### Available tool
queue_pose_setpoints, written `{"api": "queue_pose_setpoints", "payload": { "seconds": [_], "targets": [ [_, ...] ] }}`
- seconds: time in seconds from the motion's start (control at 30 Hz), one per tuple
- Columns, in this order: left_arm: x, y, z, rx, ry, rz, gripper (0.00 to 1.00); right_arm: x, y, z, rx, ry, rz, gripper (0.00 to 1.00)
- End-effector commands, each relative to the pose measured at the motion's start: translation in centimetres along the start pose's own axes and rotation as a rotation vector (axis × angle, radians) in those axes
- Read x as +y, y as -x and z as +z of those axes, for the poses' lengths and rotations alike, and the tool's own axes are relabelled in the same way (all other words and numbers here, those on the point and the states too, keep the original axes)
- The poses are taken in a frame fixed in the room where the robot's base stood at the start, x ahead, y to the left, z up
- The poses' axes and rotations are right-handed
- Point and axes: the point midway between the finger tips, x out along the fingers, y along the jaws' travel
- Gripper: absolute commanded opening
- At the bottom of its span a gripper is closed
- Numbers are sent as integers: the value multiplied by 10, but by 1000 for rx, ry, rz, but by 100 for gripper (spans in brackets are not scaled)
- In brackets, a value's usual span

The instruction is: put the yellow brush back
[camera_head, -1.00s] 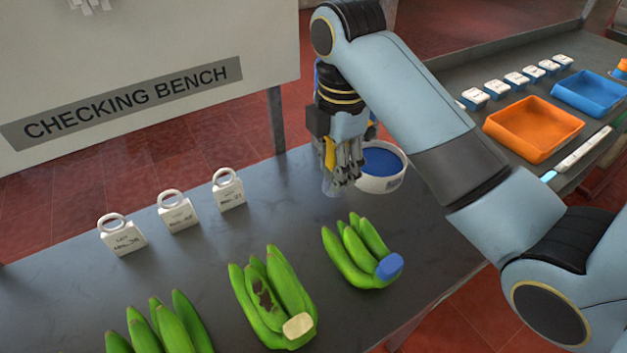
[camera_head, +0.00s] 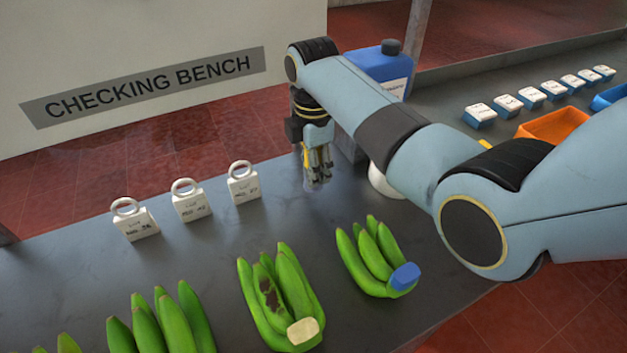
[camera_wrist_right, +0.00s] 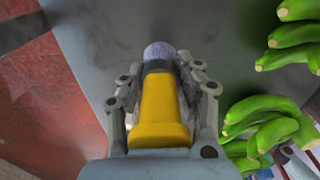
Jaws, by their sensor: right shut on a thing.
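My right gripper (camera_head: 317,166) is shut on the yellow brush and holds it over the dark bench (camera_head: 215,245). In the right wrist view the yellow brush (camera_wrist_right: 160,112) lies between the two fingers (camera_wrist_right: 160,95), its yellow handle towards the camera, with a dark band and a pale bluish end beyond. In the head view the fingers largely hide the brush. The white pot (camera_head: 384,184) is right of the gripper and mostly hidden behind my right arm. My left gripper is not in view.
White tags (camera_head: 190,205) with ring tops stand left of the gripper. Green banana bunches (camera_head: 280,300) line the front; one has a blue-capped cut end (camera_head: 404,277). A blue jug (camera_head: 383,68) stands behind the arm. An orange tray (camera_head: 556,127) is at the right.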

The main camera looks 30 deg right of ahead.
Motion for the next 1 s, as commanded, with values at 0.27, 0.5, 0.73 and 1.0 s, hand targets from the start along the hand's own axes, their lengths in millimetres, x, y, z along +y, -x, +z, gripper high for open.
{"api": "queue_pose_setpoints", "payload": {
  "seconds": [0.27,0.5,0.73,1.0],
  "targets": [
    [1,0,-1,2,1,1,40,-2,-36,0,0,0,-3,0],
    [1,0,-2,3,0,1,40,-2,-37,0,0,0,-2,0],
    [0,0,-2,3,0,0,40,-2,-40,0,0,0,-2,47],
    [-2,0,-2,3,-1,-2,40,-2,-40,0,0,0,-2,56]
  ]
}}
